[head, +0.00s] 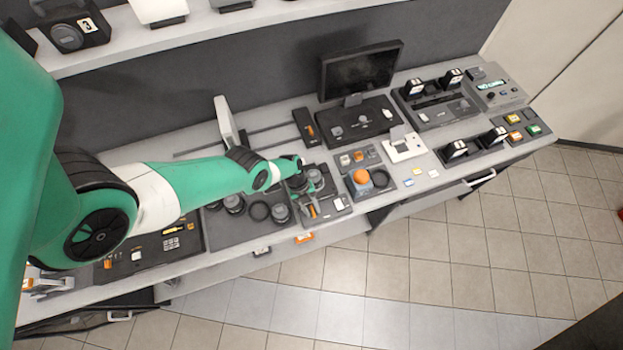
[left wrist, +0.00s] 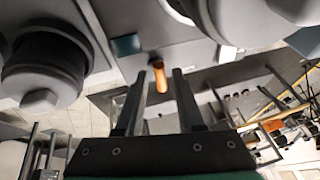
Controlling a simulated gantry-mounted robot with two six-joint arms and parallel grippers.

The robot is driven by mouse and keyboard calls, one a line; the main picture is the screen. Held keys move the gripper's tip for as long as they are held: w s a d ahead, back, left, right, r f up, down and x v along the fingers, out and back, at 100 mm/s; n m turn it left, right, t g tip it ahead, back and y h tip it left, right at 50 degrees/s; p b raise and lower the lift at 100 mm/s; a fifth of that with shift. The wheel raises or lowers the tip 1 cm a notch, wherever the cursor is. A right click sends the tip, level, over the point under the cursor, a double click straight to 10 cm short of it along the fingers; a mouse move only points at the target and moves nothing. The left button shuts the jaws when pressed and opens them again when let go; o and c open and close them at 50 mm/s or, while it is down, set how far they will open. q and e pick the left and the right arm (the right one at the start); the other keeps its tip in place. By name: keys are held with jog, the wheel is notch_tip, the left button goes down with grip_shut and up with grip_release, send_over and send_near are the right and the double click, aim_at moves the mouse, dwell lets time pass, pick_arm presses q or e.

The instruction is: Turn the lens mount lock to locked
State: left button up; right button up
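A small orange lever (head: 312,211), seemingly the lens mount lock, stands on a grey panel beside dark round lens parts on the bench. In the left wrist view the orange lever (left wrist: 159,76) shows just past the fingertips, between their lines. My left gripper (left wrist: 158,88) is open, its two dark fingers apart with nothing held. In the head view the left gripper (head: 300,187) is small and dark, over the lens area and close to the lever. I cannot tell whether a finger touches it. Any lock markings are too small to read. My right gripper is not in view.
Round lens parts (head: 280,213) crowd the mat around the gripper. A large grey lens body (left wrist: 45,70) is left of the fingers. An orange dome button (head: 361,177) stands to the right, and a monitor (head: 360,70) behind. Floor is open in front.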

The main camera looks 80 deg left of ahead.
pick_arm(q)
jog(key=shift+o, duration=0.5)
jog(key=shift+r, duration=0.1)
jog(key=p+v, duration=0.5)
jog(key=v, duration=0.2)
jog(key=shift+r, duration=0.1)
